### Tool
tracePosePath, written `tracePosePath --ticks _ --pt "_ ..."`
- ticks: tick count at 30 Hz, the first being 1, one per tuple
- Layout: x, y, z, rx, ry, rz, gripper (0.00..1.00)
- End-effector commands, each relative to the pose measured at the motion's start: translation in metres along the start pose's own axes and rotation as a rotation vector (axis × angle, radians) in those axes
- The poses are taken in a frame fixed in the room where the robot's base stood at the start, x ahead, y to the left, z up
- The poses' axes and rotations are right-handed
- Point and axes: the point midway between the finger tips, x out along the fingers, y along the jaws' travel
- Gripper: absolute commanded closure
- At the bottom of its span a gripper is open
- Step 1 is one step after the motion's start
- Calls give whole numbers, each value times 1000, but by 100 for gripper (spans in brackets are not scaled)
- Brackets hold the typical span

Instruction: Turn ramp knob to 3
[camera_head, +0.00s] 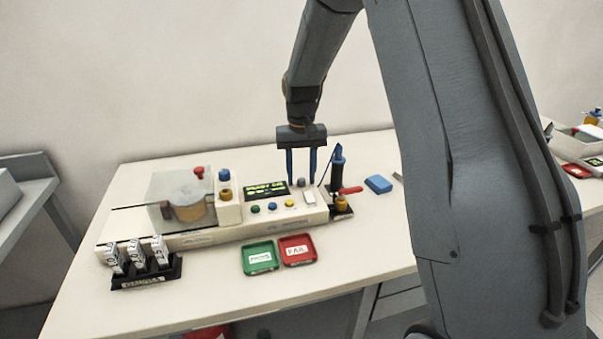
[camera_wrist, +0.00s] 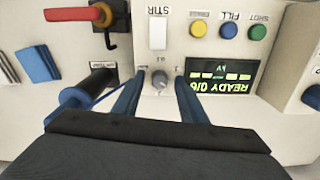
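The ramp knob appears to be the small grey knob (camera_wrist: 159,80) on the panel, between the white switch and the display in the wrist view; its label is too small to read. It also shows as a grey knob (camera_head: 301,183) in the head view. My gripper (camera_wrist: 158,80) points down at the panel with its two blue fingers apart, one on each side of the knob. In the head view my gripper (camera_head: 301,181) is over the right part of the machine. I cannot tell whether the fingers touch the knob.
The green-lit display (camera_wrist: 222,85) reads READY. Yellow (camera_wrist: 198,28), blue and green buttons, a white switch (camera_wrist: 157,35) and a red lever (camera_wrist: 78,14) are close by. Green (camera_head: 260,258) and red (camera_head: 298,249) trays and a sample rack (camera_head: 146,273) stand in front.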

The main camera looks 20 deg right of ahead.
Motion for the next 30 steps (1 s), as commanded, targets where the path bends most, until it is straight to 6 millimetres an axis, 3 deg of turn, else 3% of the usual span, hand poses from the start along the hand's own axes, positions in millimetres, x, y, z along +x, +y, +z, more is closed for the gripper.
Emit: tracePosePath --ticks 5,12,23,30 --pt "0 1 0 1 0 0 61" --pt "0 1 0 1 0 0 100" --pt "-1 1 0 50 1 0 100" --pt "-1 1 -1 201 1 0 100"
